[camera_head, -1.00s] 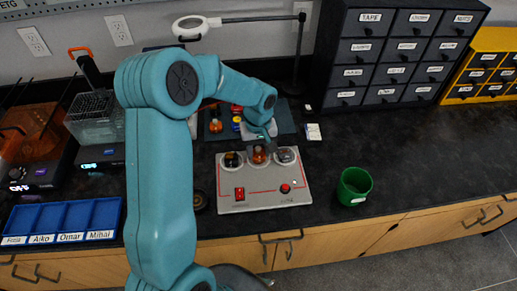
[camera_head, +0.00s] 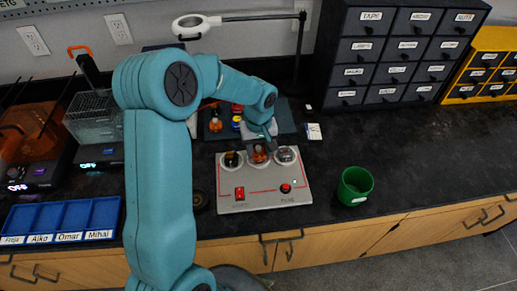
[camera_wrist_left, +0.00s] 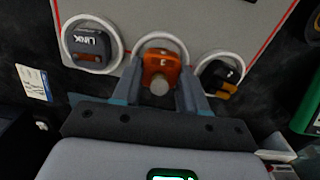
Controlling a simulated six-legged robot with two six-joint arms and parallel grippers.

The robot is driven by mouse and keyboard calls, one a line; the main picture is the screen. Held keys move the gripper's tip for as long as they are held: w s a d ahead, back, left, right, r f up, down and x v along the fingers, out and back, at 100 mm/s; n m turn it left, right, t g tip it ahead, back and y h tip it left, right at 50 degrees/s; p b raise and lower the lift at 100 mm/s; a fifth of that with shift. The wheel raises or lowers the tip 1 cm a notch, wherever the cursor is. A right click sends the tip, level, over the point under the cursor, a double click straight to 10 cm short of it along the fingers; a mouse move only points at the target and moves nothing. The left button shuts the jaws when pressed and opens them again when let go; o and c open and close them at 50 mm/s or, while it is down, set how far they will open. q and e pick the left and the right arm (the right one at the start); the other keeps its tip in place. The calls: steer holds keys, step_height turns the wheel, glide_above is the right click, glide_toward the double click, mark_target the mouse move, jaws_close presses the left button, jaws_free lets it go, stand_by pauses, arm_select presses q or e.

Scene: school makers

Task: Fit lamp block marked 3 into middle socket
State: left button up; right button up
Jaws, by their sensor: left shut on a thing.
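The orange lamp block (camera_wrist_left: 160,65) is between the fingers of my left gripper (camera_wrist_left: 160,78), which is shut on it. A round silver knob shows on the block; I cannot read its mark. The block is at the middle socket (camera_wrist_left: 162,38), within its pale ring; how deep it sits I cannot tell. In the head view the orange block (camera_head: 259,155) shows at the middle of the grey panel (camera_head: 265,198), below my left gripper (camera_head: 259,146). My right gripper is not in view.
A block marked LINK (camera_wrist_left: 88,42) sits in one side socket, and a dark block (camera_wrist_left: 222,74) in the other. The panel has a red switch (camera_head: 239,193) and a red button (camera_head: 286,188). A green cup (camera_head: 355,186) stands right.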

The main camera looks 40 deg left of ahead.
mark_target(259, 148)
arm_select(q)
steer(key=shift+f+b, duration=0.55)
steer(key=shift+f, duration=0.05)
steer(key=o, duration=0.8)
steer(key=shift+c, duration=0.2)
steer(key=shift+r, duration=0.15)
steer(key=shift+r+p, duration=3.75)
steer(key=shift+r, duration=1.7)
steer(key=shift+s+d+f, duration=0.1)
